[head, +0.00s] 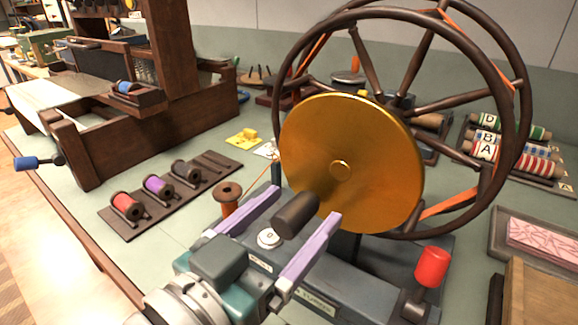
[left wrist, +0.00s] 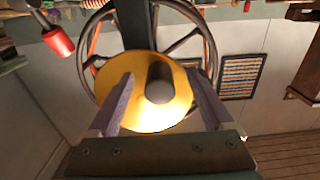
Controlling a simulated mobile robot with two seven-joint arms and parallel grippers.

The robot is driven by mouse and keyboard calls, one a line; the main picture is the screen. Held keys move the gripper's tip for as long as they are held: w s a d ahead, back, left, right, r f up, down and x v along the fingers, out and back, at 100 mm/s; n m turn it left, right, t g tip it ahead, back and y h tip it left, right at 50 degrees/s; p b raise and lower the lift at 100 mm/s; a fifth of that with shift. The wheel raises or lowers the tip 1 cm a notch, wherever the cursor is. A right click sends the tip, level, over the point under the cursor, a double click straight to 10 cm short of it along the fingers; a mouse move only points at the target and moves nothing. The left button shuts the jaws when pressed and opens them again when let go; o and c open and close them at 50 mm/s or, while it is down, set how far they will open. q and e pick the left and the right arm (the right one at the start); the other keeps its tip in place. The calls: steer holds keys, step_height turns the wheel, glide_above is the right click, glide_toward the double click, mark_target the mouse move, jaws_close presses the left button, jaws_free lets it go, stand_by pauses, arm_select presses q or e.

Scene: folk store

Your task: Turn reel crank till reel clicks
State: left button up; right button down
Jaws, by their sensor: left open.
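The reel is a large dark wooden spoked wheel (head: 512,90) with a gold disc (head: 385,150) on its near face. It stands on a grey base (head: 325,277). A dark cylindrical crank handle (head: 296,216) sticks out from the lower part of the disc. My left gripper (head: 306,205) is open, with its two pale purple fingers on either side of the handle. In the left wrist view the handle (left wrist: 160,82) lies between the fingers (left wrist: 158,95) in front of the gold disc (left wrist: 145,112), with gaps on both sides. My right gripper is not in view.
A red knob (head: 432,267) on a post stands at the right of the base. A rack of thread spools (head: 165,190) and a wooden loom (head: 150,120) are at left.

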arm_select(q)
steer(key=shift+s, duration=0.1)
steer(key=shift+p+v, duration=0.8)
steer(key=shift+v, duration=0.6)
steer(key=p+v, duration=0.2)
steer(key=v, duration=0.4)
steer(key=shift+r, duration=0.1)
